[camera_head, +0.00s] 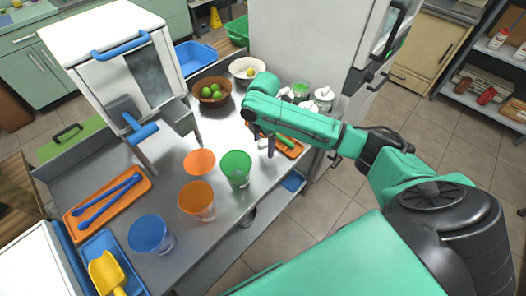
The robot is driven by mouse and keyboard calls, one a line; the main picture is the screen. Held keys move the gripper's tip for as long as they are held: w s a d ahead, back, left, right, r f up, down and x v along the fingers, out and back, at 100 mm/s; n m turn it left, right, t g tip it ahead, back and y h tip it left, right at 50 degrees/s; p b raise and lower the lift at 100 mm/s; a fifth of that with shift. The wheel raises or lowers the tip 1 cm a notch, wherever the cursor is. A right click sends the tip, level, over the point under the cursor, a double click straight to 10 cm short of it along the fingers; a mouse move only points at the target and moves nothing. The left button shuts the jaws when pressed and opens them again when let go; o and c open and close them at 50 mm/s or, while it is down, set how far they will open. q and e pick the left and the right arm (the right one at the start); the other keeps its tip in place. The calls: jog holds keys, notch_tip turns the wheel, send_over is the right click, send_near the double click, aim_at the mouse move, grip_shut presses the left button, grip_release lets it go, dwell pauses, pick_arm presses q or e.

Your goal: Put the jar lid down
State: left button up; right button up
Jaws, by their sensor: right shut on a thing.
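My right gripper (268,146) reaches in from the right and points down over the counter, beside an orange board (293,153) with green pieces on it. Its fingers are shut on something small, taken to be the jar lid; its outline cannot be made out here. Behind my right arm stand jars: one with a green top (300,88) and a white-topped one (323,94). My arm partly hides them. My left gripper is out of view.
A green cup (236,170), orange cups (197,199) and a blue cup (150,235) stand on the metal counter (225,225). The white press machine (105,70) stands at the left. A brown bowl of limes (211,93) and a white bowl (247,69) are behind.

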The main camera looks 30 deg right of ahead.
aim_at(264, 152)
notch_tip(264, 152, down, 5)
jog(key=shift+w+d+f, duration=0.1)
jog(key=shift+d+f, duration=0.05)
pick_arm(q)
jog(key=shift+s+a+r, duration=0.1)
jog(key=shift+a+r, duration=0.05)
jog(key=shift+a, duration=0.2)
pick_arm(e)
jog(key=o, duration=1)
jog(key=shift+f, duration=0.1)
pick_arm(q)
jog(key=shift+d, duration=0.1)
pick_arm(e)
jog(key=shift+o, duration=0.3)
notch_tip(264, 152, up, 12)
jog(key=shift+r, duration=0.2)
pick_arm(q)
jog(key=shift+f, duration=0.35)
